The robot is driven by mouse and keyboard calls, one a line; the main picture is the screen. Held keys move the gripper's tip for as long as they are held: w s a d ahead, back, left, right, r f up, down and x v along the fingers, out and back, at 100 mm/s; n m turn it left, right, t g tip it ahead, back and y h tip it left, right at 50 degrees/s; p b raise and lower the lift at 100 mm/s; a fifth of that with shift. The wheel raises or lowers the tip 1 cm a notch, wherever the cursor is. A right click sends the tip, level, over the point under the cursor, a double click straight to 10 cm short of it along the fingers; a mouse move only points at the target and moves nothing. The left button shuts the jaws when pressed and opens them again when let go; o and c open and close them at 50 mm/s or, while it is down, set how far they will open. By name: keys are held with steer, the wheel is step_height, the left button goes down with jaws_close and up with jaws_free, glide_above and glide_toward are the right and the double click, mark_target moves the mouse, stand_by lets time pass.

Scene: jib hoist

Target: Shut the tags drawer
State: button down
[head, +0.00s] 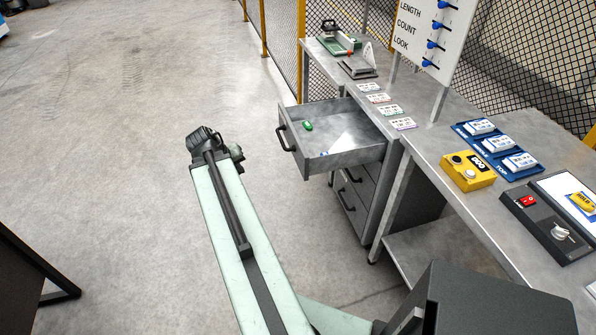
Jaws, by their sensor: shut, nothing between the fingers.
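The open drawer (345,160) is the top one of a grey metal cabinet under the bench. It is pulled well out toward the left, with a dark bar handle (286,138) on its front. A small green object (308,126), a small blue piece and a pale patch show inside it. No label reading "tags" is visible on it. My gripper (215,147) is at the far end of my pale green arm, left of the drawer front and apart from the handle. It is shut and empty; its fingertips are hard to make out.
Lower drawers (350,195) with dark handles are shut. The bench top (425,140) holds printed cards, a yellow button box (467,171), a blue tray (480,128) of white blocks and a dark control panel (548,222). Mesh fencing stands behind. Floor left of the drawer is clear.

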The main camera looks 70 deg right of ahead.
steer(key=s+d+m+g+h, duration=0.1)
steer(key=s+d+m, duration=0.1)
steer(key=s+d, duration=0.75)
steer(key=b, duration=0.9)
glide_toward(301, 168)
steer(key=a+f+x, duration=0.1)
steer(key=x, duration=0.3)
steer(key=shift+d+r, duration=0.25)
steer(key=shift+d, duration=0.35)
